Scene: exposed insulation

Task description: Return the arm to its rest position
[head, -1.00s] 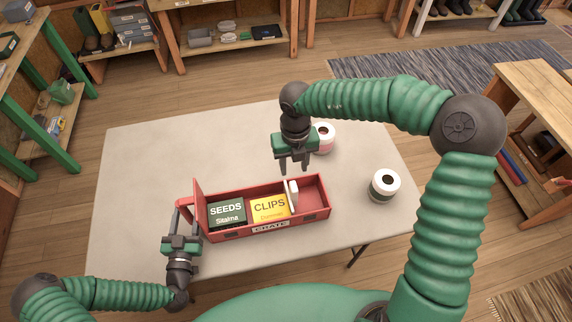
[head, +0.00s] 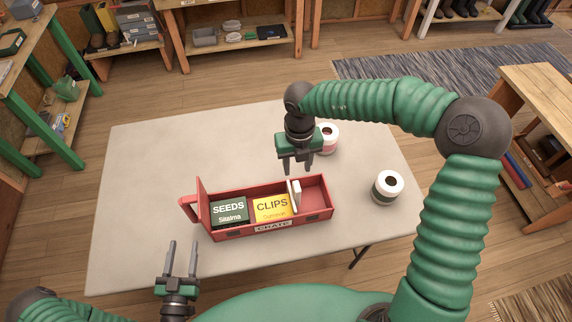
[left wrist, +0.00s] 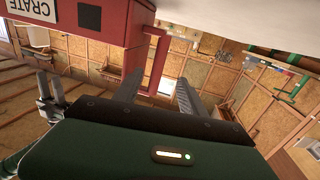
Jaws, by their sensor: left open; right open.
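My left gripper (head: 181,260) is open and empty at the table's near left edge, in front of the crate's left end and apart from it. Its two fingers also show in the left wrist view (left wrist: 155,92). My right gripper (head: 298,168) is open and points down above the right part of the red crate (head: 245,236), with nothing between its fingers. The crate holds a dark green SEEDS box (head: 229,210) and a yellow CLIPS box (head: 271,208). A white upright piece (head: 295,194) stands right of the CLIPS box. The right compartment looks empty.
A white and dark green roll-like can (head: 387,187) stands on the table (head: 140,190) right of the crate. Another white and pink can (head: 328,138) stands behind my right gripper. The table's left side is clear. Shelves stand around the room.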

